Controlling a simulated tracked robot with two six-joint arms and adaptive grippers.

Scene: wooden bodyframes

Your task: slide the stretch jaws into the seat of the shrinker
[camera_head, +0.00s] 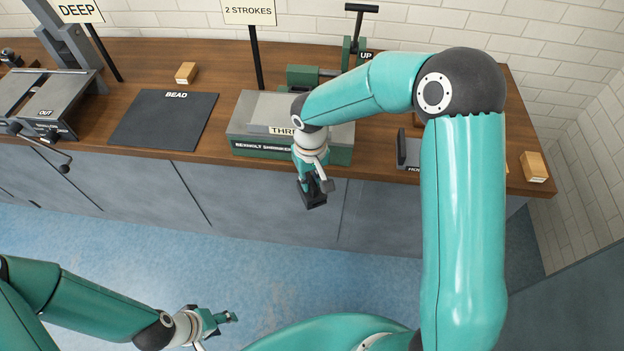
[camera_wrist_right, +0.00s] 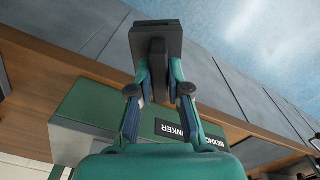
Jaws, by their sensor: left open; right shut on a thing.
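The shrinker (camera_head: 245,118) is a grey and green machine on the wooden bench, with a name label on its front. Its green body also shows in the right wrist view (camera_wrist_right: 95,105). My right gripper (camera_head: 316,186) is shut on a dark block, the stretch jaws (camera_head: 314,199), in front of the bench edge and apart from the shrinker. In the right wrist view the block (camera_wrist_right: 157,42) sits between the fingertips. My right arm covers part of the shrinker, and I cannot make out the seat. My left gripper (camera_head: 226,317) is open and empty above the blue floor.
A dark BEAD mat (camera_head: 165,122) lies left of the shrinker. A grey machine (camera_head: 50,100) stands at the far left. A dark labelled holder (camera_head: 408,152) stands to the right. Wooden blocks (camera_head: 534,167) lie on the bench. A lever (camera_head: 361,8) and a "2 STROKES" sign (camera_head: 249,11) rise behind.

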